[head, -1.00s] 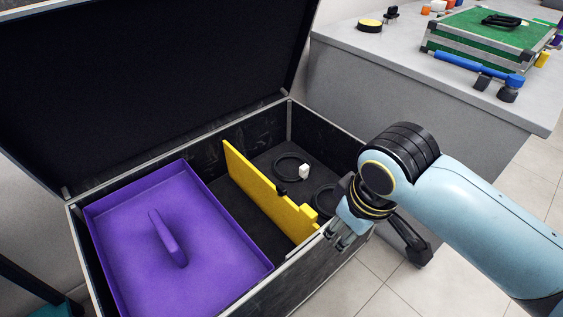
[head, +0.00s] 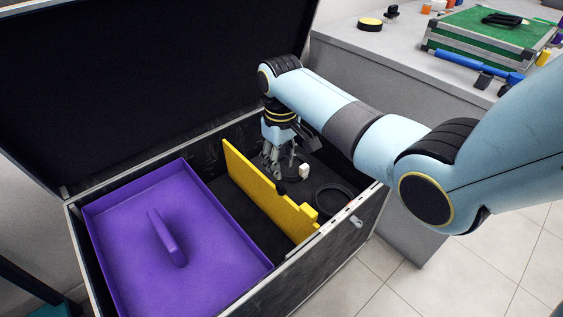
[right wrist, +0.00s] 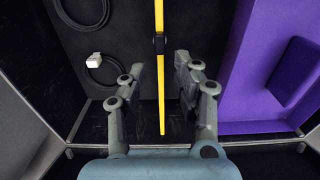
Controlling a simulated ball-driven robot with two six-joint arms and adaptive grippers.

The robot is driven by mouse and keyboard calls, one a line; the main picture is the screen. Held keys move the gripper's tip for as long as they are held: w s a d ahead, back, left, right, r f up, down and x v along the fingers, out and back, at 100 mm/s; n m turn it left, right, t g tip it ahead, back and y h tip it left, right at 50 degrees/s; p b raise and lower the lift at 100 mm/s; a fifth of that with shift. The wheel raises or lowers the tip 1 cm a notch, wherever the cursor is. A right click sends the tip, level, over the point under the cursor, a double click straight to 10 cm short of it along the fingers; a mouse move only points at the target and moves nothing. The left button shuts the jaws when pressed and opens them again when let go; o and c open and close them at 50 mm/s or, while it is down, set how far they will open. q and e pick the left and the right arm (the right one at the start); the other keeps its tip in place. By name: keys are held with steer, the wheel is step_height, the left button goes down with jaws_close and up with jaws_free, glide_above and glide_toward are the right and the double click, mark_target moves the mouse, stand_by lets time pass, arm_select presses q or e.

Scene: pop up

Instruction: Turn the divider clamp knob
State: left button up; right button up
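The yellow divider (head: 255,188) stands upright across the black case, beside the purple tray. A small black clamp knob (head: 281,188) sits on its top edge. In the right wrist view the divider (right wrist: 162,108) is a thin yellow line, with the knob (right wrist: 159,43) on it. My right gripper (head: 273,172) points down over the case, close to the divider and behind the knob. In the right wrist view my right gripper (right wrist: 160,68) is open, one finger on each side of the divider's line. The knob appears beyond the fingertips, not between them. My left gripper is out of view.
The purple tray (head: 115,225) with a raised handle fills the case's left part. A coiled cable with a white plug (head: 304,171) and another black coil (head: 336,200) lie right of the divider. The open lid (head: 130,80) rises behind. A grey table (head: 400,55) stands back right.

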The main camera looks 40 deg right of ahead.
mark_target(281, 186)
step_height(281, 186, down, 3)
steer(key=shift+s+r+b, duration=0.15)
steer(key=shift+b, duration=0.95)
step_height(281, 186, down, 2)
steer(key=b, duration=0.2)
steer(key=shift+f+b, duration=0.25)
steer(key=shift+b, duration=0.1)
steer(key=shift+f, duration=0.35)
steer(key=shift+f+b, duration=0.6)
steer(key=shift+f, duration=0.3)
jaws_close()
steer(key=m, duration=0.3)
steer(key=shift+m, duration=0.4)
steer(key=m, duration=1.4)
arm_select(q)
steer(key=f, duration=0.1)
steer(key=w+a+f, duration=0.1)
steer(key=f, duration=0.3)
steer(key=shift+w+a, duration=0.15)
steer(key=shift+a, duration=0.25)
arm_select(e)
steer(key=shift+o, duration=1.3)
jaws_free()
